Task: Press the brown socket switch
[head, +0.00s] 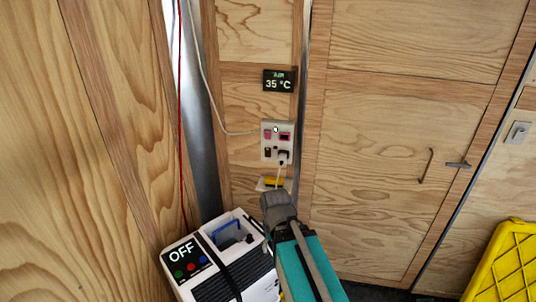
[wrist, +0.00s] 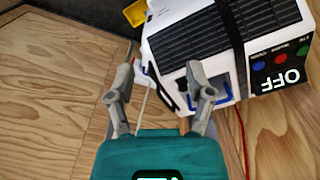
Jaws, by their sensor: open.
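A pale socket panel (head: 276,142) is mounted on the wooden wall in the head view. A small dark brown switch (head: 267,152) appears at its lower left, though it is too small to make out its position. Pinkish-red parts sit above it on the left and at the upper right, and a dark plug (head: 284,156) sits at the lower right. My gripper (head: 275,196) is below the panel in the head view, apart from it. In the wrist view my gripper (wrist: 160,75) has its two fingers spread with nothing held. The panel is not seen in the wrist view.
A white machine (head: 262,285) with an OFF display (head: 179,257) stands below and left of the panel; it also shows in the wrist view (wrist: 185,35). A white cord runs to the panel. A yellow crate (head: 505,265) is at the far right.

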